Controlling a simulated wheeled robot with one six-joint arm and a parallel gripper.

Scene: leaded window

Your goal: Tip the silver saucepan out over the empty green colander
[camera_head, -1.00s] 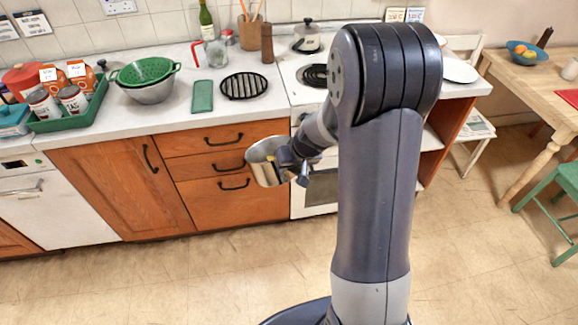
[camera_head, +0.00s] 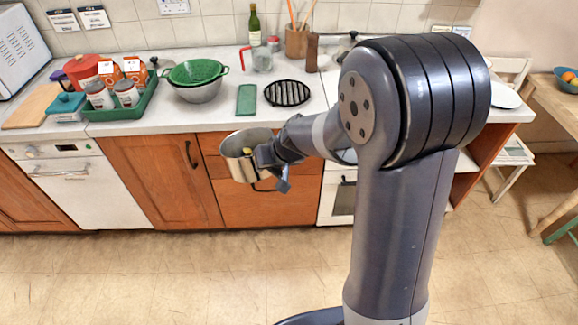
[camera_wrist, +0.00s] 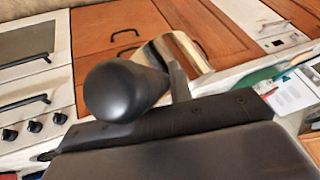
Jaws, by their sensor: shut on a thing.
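The silver saucepan (camera_head: 243,165) is held out in front of the wooden cabinets, below the counter top. Something small and yellow shows inside it. My gripper (camera_head: 270,160) is shut on its handle, and the pan looks roughly upright. In the wrist view the dark handle end (camera_wrist: 125,90) fills the middle, with the shiny pan (camera_wrist: 175,58) behind it. The green colander (camera_head: 194,71) sits in a metal bowl (camera_head: 198,92) on the counter, left of and beyond the saucepan. It looks empty.
A green tray (camera_head: 125,113) with cans and cartons stands left of the colander. A green board (camera_head: 246,100), a black round rack (camera_head: 287,93) and a glass jug (camera_head: 262,60) stand to its right. The counter edge and cabinet fronts lie beyond the pan.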

